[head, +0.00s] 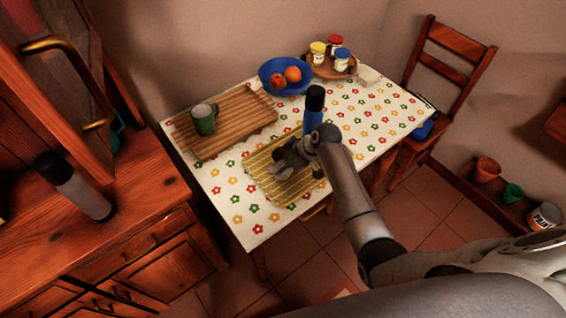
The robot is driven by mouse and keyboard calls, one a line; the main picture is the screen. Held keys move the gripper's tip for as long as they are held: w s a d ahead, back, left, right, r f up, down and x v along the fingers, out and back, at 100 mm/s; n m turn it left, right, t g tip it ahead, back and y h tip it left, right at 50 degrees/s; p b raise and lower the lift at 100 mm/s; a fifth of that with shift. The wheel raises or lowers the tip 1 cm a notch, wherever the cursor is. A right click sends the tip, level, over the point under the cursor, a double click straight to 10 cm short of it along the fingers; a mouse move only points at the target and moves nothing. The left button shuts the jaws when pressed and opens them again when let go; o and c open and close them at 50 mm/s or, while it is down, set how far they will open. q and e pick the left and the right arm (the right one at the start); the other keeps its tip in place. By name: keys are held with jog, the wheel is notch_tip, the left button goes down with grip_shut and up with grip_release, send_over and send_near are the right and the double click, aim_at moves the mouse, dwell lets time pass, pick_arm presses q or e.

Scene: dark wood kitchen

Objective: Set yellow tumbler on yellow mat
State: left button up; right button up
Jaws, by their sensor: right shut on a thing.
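The yellow striped mat (262,184) lies near the front edge of the flower-patterned table. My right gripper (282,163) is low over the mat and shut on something. Its dark fingers and wrist hide the thing held. A blue bottle-shaped tumbler (312,121) with a black lid stands upright just behind my right wrist, its lower part hidden. I cannot see a yellow tumbler. My left gripper is not in view.
A wooden board (237,122) with a green mug (204,119), a blue fruit bowl (272,86) and a round tray (324,70) of jars occupy the table's back. A grey black-topped bottle (80,192) stands on the left cabinet. A chair (449,69) is at right.

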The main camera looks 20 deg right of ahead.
jog(key=shift+f, duration=0.4)
jog(key=shift+f, duration=0.1)
jog(key=shift+f, duration=0.15)
jog(key=o, duration=1)
jog(key=shift+r, duration=0.3)
jog(key=v, duration=1.2)
jog(key=shift+f, duration=0.1)
